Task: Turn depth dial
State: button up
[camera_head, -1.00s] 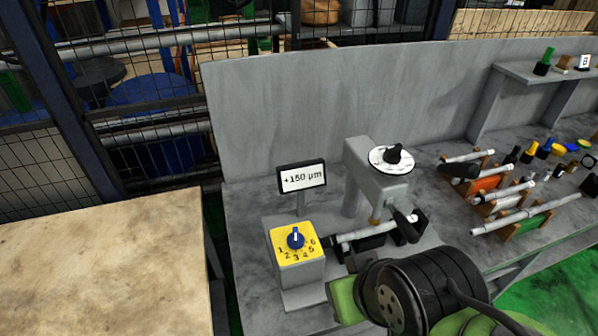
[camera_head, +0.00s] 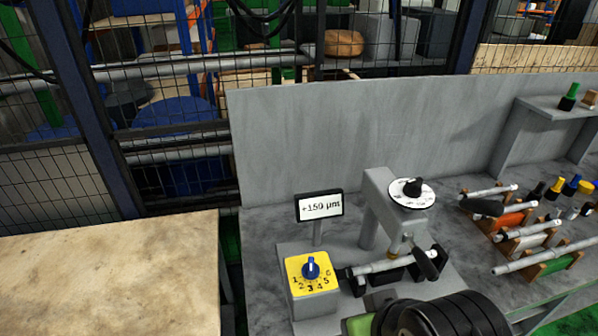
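A yellow dial plate (camera_head: 313,274) with numbers 1 to 6 sits on a grey box at the lower middle. A blue knob (camera_head: 311,267) with a white pointer stands at its centre, the pointer facing up. A white round dial (camera_head: 403,193) with a black knob (camera_head: 413,187) sits on top of the grey grinder head (camera_head: 380,213). A small display (camera_head: 319,205) reads +150 µm. I cannot tell which of the two is the depth dial. My gripper is not visible; only my black and green arm links show at the bottom, in front of the grinder.
A metal shaft (camera_head: 385,265) lies across the grinder below the head. Racks with several shafts (camera_head: 530,240) stand to the right. A grey back panel (camera_head: 330,140) rises behind. A bare wooden table (camera_head: 110,280) is at left.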

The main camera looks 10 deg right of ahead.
aim_at(412, 189)
jog(key=z, duration=0.9)
